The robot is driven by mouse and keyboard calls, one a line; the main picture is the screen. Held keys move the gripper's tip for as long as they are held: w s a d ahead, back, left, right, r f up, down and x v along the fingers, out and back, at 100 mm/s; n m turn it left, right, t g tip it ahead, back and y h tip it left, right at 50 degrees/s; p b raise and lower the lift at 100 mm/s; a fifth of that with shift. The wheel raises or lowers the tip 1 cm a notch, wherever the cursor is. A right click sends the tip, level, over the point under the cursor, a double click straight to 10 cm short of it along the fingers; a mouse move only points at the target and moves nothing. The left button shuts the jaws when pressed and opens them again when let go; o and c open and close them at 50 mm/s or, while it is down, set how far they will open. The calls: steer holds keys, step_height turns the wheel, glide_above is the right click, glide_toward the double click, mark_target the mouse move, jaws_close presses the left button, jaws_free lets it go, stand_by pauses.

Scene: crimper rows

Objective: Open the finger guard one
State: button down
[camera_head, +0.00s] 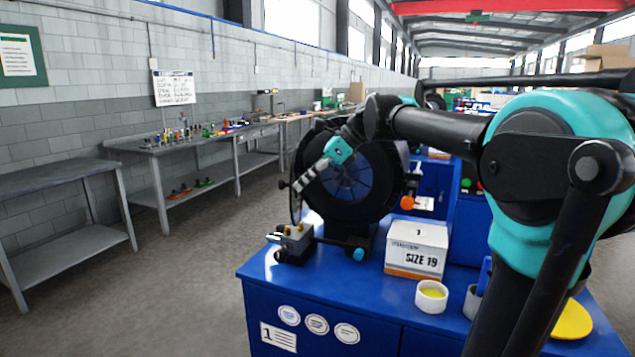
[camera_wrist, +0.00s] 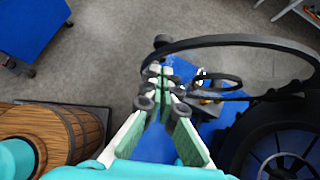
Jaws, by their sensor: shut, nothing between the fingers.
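The crimper (camera_head: 375,190) marked one is a large black round machine on a blue bench. A thin black hoop at its front left looks like the finger guard; in the wrist view the hoop (camera_wrist: 225,41) curves across the upper right. My gripper (camera_head: 302,183) is shut and empty at the left of the crimper, fingers pointing down and left. In the wrist view its fingertips (camera_wrist: 163,75) are beside the hoop's left end. I cannot tell whether they touch it. The crimper's black wheel (camera_wrist: 275,150) shows at the lower right.
On the blue bench (camera_head: 330,317) are a SIZE 19 box (camera_head: 416,248), a white cup (camera_head: 431,297) and a yellow disc (camera_head: 573,320). A small metal block (camera_head: 295,240) stands below my gripper. A wooden barrel (camera_wrist: 85,130) is close at left in the wrist view. Open floor lies left.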

steer(key=w+a+m+t, duration=0.1)
steer(key=a+m+t, duration=0.1)
steer(key=a, duration=0.7)
steer(key=shift+w+a+m+h, duration=0.2)
steer(key=shift+w+m+h, duration=0.1)
steer(key=shift+m, duration=0.4)
